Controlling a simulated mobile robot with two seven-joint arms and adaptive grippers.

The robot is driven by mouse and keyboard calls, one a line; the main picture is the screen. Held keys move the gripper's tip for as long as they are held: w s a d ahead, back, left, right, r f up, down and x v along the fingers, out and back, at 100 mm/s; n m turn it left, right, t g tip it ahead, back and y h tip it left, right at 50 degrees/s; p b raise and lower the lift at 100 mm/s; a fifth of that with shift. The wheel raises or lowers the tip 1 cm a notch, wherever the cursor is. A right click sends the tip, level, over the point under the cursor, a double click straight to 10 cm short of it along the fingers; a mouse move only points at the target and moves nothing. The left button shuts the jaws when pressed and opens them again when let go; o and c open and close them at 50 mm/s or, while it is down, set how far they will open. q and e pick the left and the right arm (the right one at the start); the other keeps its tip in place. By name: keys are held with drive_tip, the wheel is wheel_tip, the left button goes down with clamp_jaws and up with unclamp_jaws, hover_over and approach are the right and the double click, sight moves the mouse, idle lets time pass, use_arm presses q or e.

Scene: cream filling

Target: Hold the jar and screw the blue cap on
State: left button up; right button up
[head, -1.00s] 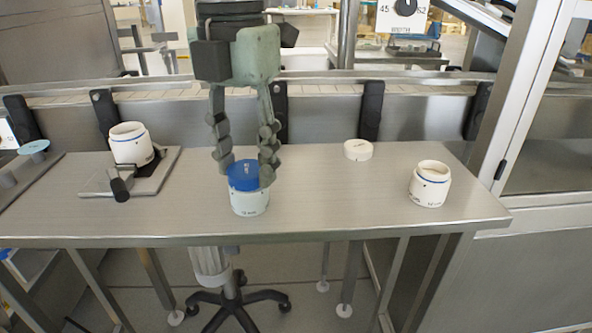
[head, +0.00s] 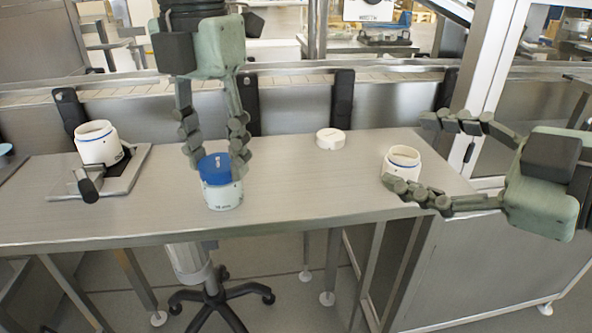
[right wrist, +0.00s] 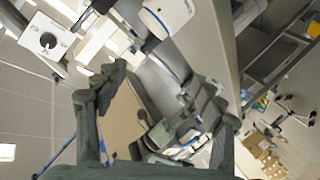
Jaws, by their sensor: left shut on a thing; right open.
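A white jar (head: 224,197) stands upright on the steel table with the blue cap (head: 215,169) sitting on top of it. I cannot tell how tightly the cap is seated. My left gripper (head: 216,162) points down from above and is shut on the blue cap, a finger on each side. My right gripper (head: 410,152) is open and empty at the table's right end, its fingers on either side of an open white jar (head: 402,158) without touching it as far as I can tell. The right wrist view shows its spread fingers (right wrist: 155,88).
A white lid (head: 331,138) lies towards the back of the table (head: 290,185). Another open white jar (head: 98,145) with a blue line sits on a metal holder (head: 130,170) with a black knob at the left. The table between the capped jar and the right jar is clear.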

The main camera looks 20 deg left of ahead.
sight(221, 180)
drive_tip(key=s+a+f+m+g, duration=0.1)
drive_tip(key=s+a+g, duration=0.25)
drive_tip(key=a, duration=0.25)
drive_tip(key=s+a+m+g, duration=0.1)
drive_tip(key=s+a+g, duration=0.2)
drive_tip(key=s+a, duration=0.3)
drive_tip(key=shift+t, duration=0.25)
drive_tip(key=x, duration=0.4)
drive_tip(key=w+x, duration=0.1)
drive_tip(key=x, duration=0.7)
drive_tip(key=shift+w+a+r, duration=0.15)
drive_tip(key=shift+a, duration=0.05)
drive_tip(key=c, duration=1.3)
use_arm(q)
drive_tip(key=o, duration=0.4)
use_arm(e)
drive_tip(key=shift+c, duration=0.6)
use_arm(q)
clamp_jaws()
drive_tip(key=m, duration=0.5)
drive_tip(key=shift+m, duration=0.4)
